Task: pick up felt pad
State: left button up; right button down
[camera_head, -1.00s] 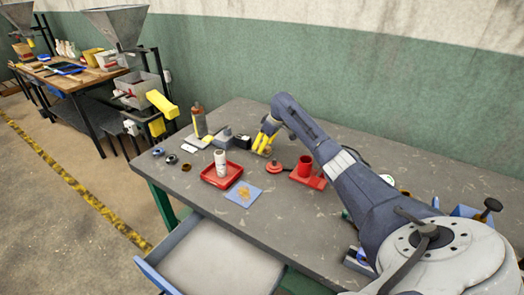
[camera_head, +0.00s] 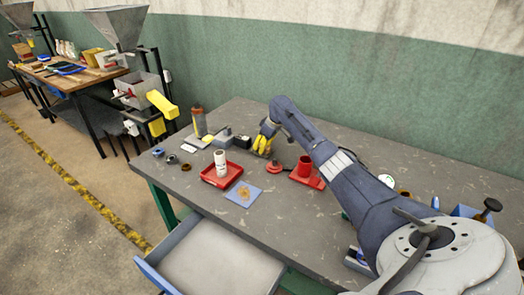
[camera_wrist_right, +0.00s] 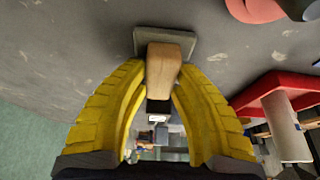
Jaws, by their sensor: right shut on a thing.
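The felt pad (camera_wrist_right: 173,36) appears to be the flat grey square with a tan wooden-looking block (camera_wrist_right: 162,72) on it, seen in the wrist view. In the head view it is mostly hidden behind my right gripper (camera_head: 264,143), at the back middle of the table. In the wrist view the yellow fingers of the right gripper (camera_wrist_right: 161,75) are on both sides of the tan block, shut on it. I cannot tell whether the pad touches the table. My left gripper is not in view.
Left of the gripper stand dark and grey blocks and an orange-brown bottle (camera_head: 199,122). Nearer are a red tray (camera_head: 210,180) with a white bottle (camera_head: 220,162) and a blue square (camera_head: 236,200). The front drawer (camera_head: 205,265) is open.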

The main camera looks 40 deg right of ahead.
jog(key=shift+r, duration=0.1)
notch_tip(320, 180, up, 20)
dwell(0.9)
jog(key=c, duration=1.8)
grip_release()
grip_shut()
